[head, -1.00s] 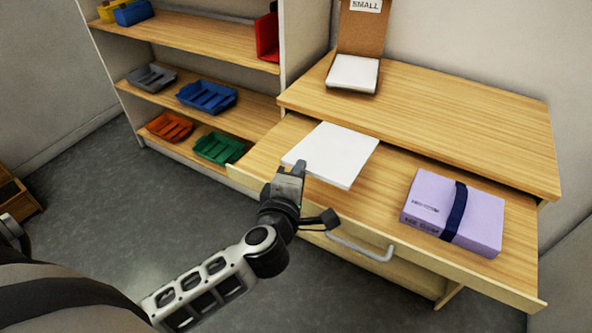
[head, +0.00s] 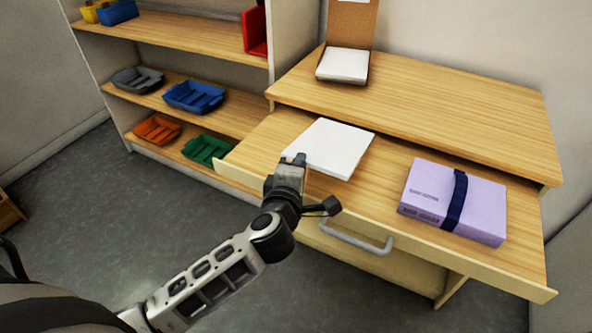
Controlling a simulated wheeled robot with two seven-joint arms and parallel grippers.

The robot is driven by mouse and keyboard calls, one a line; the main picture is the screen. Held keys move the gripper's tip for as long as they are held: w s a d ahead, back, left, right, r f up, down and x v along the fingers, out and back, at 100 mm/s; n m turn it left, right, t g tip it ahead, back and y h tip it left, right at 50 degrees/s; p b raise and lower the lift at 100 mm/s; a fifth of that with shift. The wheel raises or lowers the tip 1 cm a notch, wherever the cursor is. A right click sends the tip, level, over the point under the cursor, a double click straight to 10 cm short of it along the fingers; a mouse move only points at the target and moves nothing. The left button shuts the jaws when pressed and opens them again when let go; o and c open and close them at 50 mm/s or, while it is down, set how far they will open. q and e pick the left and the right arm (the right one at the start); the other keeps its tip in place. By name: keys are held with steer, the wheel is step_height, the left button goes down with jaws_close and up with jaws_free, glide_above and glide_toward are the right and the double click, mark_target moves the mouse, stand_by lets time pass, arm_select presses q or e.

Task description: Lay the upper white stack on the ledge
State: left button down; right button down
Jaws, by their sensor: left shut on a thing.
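A flat white stack (head: 335,148) is over the lower, pulled-out wooden ledge (head: 388,205), its left part at my left gripper. My left gripper (head: 292,162) is shut on the stack's near-left edge. I cannot tell whether the stack touches the ledge or is held just above it. A second white stack (head: 343,64) sits in an open cardboard holder (head: 350,18) on the upper wooden top (head: 430,95). My right gripper is not in view.
A purple box with a dark strap (head: 425,185) lies on the ledge's right part. A metal handle (head: 355,241) is on its front. At left, a shelf holds blue (head: 193,96), green (head: 207,150), orange (head: 157,130) and grey (head: 137,79) trays.

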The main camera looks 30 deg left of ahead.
arm_select(q)
steer(key=shift+w+f+b, duration=0.35)
steer(key=shift+w+f, duration=0.05)
steer(key=shift+f, duration=0.25)
steer(key=shift+w+f+b, duration=0.3)
steer(key=shift+w+f, duration=0.05)
steer(key=shift+f, duration=0.3)
steer(key=shift+w+f+b, duration=0.35)
steer(key=shift+w+f, duration=0.05)
steer(key=shift+f, duration=0.25)
steer(key=shift+w+f, duration=0.15)
steer(key=shift+f, duration=0.2)
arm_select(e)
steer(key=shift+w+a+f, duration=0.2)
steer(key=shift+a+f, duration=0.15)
arm_select(q)
steer(key=c, duration=1.4)
jaws_free()
steer(key=shift+c, duration=0.2)
steer(key=shift+f, duration=0.1)
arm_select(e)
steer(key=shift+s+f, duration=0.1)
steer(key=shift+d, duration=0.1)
